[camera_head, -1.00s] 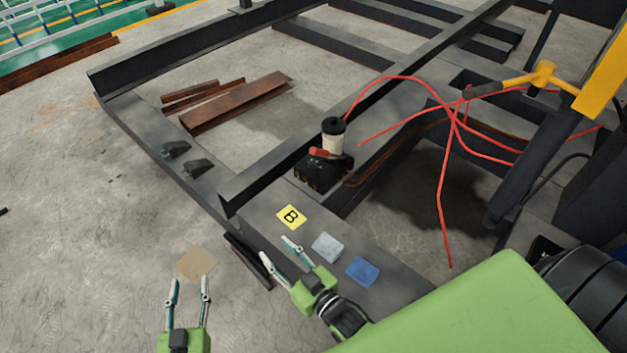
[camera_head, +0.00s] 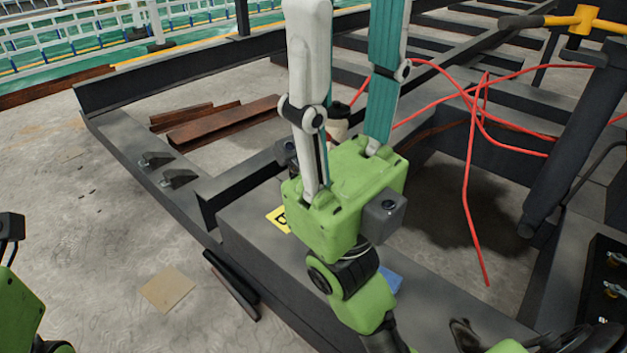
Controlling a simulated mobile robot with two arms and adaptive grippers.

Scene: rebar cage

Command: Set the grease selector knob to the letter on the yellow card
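The yellow card (camera_head: 278,219) lies on the dark steel beam and is partly covered by my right gripper; the earlier frame shows a black B on it. The grease unit (camera_head: 338,126) stands behind the gripper. Only part of its pale reservoir and dark cap shows, and its selector knob is hidden. My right gripper (camera_head: 350,35) is large in the middle, fingers pointing up the picture, spread apart with nothing seen between them. Parts of my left arm show at the left edge, but its fingers are out of view.
A blue piece (camera_head: 391,281) lies on the beam, partly hidden. A tan square (camera_head: 168,289) lies on the floor. Red hoses (camera_head: 470,170) loop at right, near a yellow-headed hammer-like tool (camera_head: 575,20). Rusty bars (camera_head: 222,125) lie inside the frame.

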